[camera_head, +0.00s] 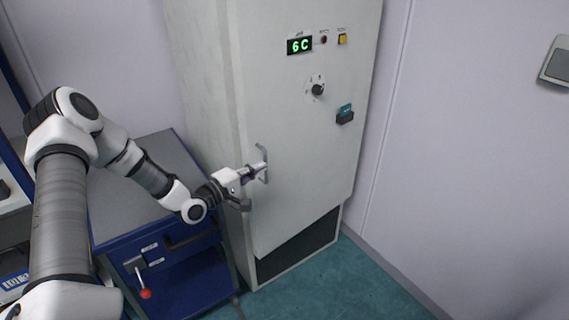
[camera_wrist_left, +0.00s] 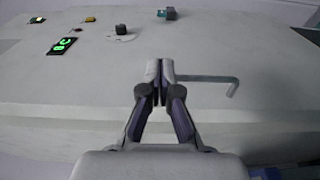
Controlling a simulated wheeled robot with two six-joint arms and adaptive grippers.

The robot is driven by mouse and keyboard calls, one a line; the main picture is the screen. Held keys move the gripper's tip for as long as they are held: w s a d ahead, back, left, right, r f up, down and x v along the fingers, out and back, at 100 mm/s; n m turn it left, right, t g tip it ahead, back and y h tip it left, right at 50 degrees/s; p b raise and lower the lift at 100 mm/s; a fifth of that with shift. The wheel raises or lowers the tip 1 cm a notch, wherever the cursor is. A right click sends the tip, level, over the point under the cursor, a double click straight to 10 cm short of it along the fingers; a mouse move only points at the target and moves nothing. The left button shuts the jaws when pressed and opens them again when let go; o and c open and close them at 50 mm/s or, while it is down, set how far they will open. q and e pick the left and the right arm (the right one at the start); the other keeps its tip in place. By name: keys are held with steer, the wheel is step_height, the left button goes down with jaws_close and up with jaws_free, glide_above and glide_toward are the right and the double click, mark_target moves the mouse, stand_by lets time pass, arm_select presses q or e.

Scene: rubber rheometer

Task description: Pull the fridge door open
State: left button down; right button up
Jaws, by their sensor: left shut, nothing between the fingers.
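The tall off-white fridge (camera_head: 290,190) stands in the middle of the head view, its door shut. A thin grey bar handle (camera_head: 262,150) sits upright near the door's left edge. My left gripper (camera_head: 260,168) is at the handle with its fingers shut and empty. In the left wrist view the shut fingertips (camera_wrist_left: 160,72) lie against or just over one part of the handle (camera_wrist_left: 210,79), which runs out to the right of them and bends. I cannot tell whether they touch it. The fingertips hide part of the handle. My right gripper is not in view.
A blue cabinet (camera_head: 165,245) with a grey top stands left of the fridge, close under my left arm. The door carries a green display (camera_head: 299,46), a black knob (camera_head: 318,90) and a dark latch (camera_head: 345,117). Green floor (camera_head: 350,285) is clear in front.

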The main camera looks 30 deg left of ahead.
arm_select(q)
steer(key=w+d+p, duration=0.1)
steer(key=w+d, duration=0.3)
steer(key=w, duration=0.2)
steer(key=shift+w+d+f+p, duration=0.15)
steer(key=shift+w+f+p, duration=0.05)
steer(key=shift+f+p, duration=0.15)
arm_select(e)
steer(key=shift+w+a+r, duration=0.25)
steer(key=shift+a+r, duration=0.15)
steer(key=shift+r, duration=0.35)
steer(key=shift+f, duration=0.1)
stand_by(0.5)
